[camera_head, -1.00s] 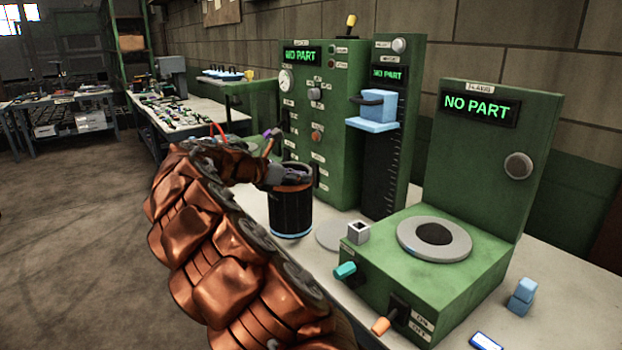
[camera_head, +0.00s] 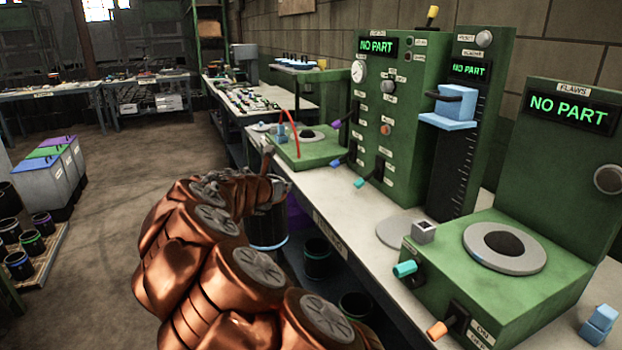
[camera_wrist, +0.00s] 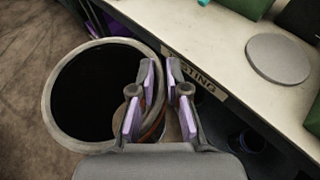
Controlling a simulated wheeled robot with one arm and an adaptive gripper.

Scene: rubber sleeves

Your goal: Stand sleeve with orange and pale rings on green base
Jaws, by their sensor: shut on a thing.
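A black sleeve (camera_head: 266,226) hangs upright from my gripper, just off the bench's front edge. A pale ring shows near its bottom; its upper part is mostly hidden by my arm. In the wrist view its open round rim (camera_wrist: 50,100) shows from above. My gripper (camera_wrist: 164,72) is shut on the right side of its wall. In the head view the gripper is largely hidden behind my arm. A green base (camera_head: 312,150) with a dark disc and a red curved piece stands farther along the bench. A nearer green base (camera_head: 455,290) carries a grey ring (camera_head: 505,262) with a dark centre.
Tall green panels stand behind. Other black sleeves (camera_head: 317,260) are below the bench. Bins (camera_head: 50,165) and a pallet of sleeves (camera_head: 35,245) stand left.

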